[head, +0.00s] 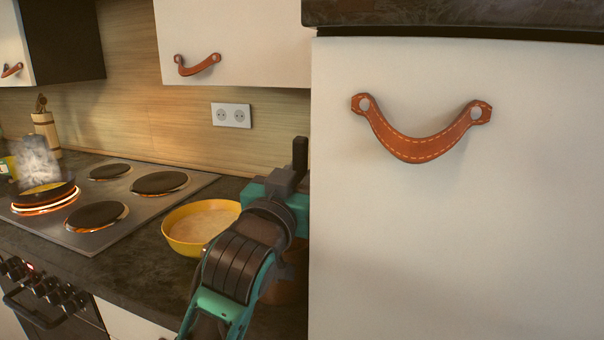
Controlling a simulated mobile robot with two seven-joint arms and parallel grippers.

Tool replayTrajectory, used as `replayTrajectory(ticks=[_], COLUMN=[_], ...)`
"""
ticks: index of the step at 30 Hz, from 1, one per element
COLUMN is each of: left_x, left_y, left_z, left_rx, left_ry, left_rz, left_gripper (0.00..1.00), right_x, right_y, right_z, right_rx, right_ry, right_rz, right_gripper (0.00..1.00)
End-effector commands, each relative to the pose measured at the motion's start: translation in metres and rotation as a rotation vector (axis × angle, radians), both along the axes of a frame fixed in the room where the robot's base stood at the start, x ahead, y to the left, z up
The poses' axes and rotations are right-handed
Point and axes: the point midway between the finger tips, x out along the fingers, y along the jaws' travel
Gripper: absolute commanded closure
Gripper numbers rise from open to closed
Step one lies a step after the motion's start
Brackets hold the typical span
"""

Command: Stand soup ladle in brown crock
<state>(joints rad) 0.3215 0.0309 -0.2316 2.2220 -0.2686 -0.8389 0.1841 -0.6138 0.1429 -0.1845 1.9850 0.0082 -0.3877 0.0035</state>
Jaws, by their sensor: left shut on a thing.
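My left gripper (297,172) is above the counter at the right, close to the white cabinet front. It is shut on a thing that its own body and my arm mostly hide. The soup ladle cannot be made out clearly. A dark upright piece stands at the gripper, and I cannot tell if it is a finger or a handle. A brown rounded vessel (291,283), perhaps the brown crock, shows partly behind my forearm, below the gripper. Its rim and inside are hidden. My right gripper is not in view.
A yellow bowl (180,228) sits on the dark counter left of my arm. A steaming pan (42,193) stands on a glowing burner of the hob (140,212). A wooden holder (46,133) is at the back left. A tall white cabinet (450,240) closes off the right.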

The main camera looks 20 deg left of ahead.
Motion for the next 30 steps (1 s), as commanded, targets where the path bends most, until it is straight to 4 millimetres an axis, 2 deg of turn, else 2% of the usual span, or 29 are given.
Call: replayTrajectory(ticks=[24, 25, 30], left_x=[-0.0001, -0.0001, -0.0001], left_y=[0.0000, 0.0000, 0.0000], left_z=[-0.0039, -0.0039, -0.0040], left_rx=[0.000, 0.000, 0.000], left_ry=[-0.001, -0.001, -0.001], left_rz=[0.000, 0.000, 0.000], left_gripper=[1.00, 0.73, 0.57], right_x=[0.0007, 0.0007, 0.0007], right_y=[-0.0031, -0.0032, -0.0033], right_z=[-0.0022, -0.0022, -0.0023], right_rx=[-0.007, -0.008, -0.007], right_ry=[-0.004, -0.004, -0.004], right_rz=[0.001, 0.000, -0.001], right_gripper=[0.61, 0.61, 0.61])
